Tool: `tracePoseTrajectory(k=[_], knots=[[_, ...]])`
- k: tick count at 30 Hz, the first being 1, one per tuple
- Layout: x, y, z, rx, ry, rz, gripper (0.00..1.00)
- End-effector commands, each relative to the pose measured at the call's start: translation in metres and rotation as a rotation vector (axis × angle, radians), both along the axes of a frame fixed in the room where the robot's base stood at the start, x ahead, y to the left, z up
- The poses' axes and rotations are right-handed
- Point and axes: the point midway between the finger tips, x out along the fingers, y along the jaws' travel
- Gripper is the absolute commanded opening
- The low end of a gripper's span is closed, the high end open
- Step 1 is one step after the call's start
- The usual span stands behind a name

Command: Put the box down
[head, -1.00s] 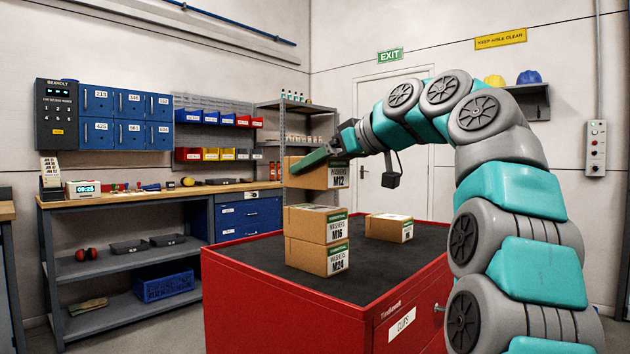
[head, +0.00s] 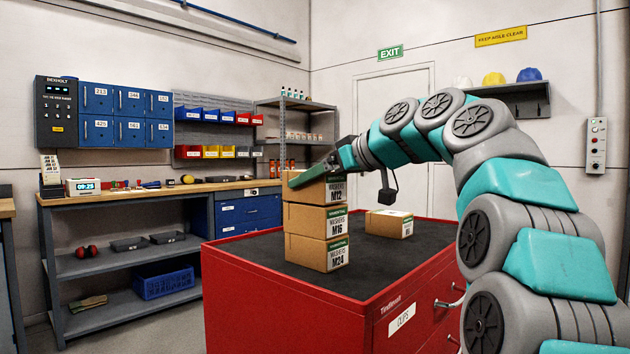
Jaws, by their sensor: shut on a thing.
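My gripper (head: 316,174) is shut on the M12 washers box (head: 313,193), a brown carton with a white label. The held box sits level, directly above the M16 box (head: 306,220). Its underside appears to touch the M16 box or be very close to it. The M16 box rests on the M24 box (head: 307,252), which stands on the dark top of the red cabinet (head: 290,307). The stack looks upright and roughly aligned. The far gripper finger is hidden behind the box.
Another brown box (head: 388,223) lies on the cabinet top to the right of the stack. The dark mat (head: 390,260) is bare around the boxes. A workbench (head: 130,197) stands behind at left, and a grey shelf unit (head: 300,106) stands at the back.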

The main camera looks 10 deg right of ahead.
Motion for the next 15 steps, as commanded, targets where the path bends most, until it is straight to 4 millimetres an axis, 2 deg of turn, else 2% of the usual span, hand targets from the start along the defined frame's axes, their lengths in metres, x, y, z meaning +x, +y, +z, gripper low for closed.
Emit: tracePoseTrajectory(k=[10,11,13,15], knots=[[0.0000,0.0005,-0.0043,0.001,-0.002,0.001,0.00],[0.0001,0.0003,-0.0033,0.001,-0.001,0.000,0.91],[0.0001,0.0003,-0.0029,0.000,0.000,0.000,0.99],[0.0002,0.0002,-0.0030,0.000,0.000,0.000,1.00]])
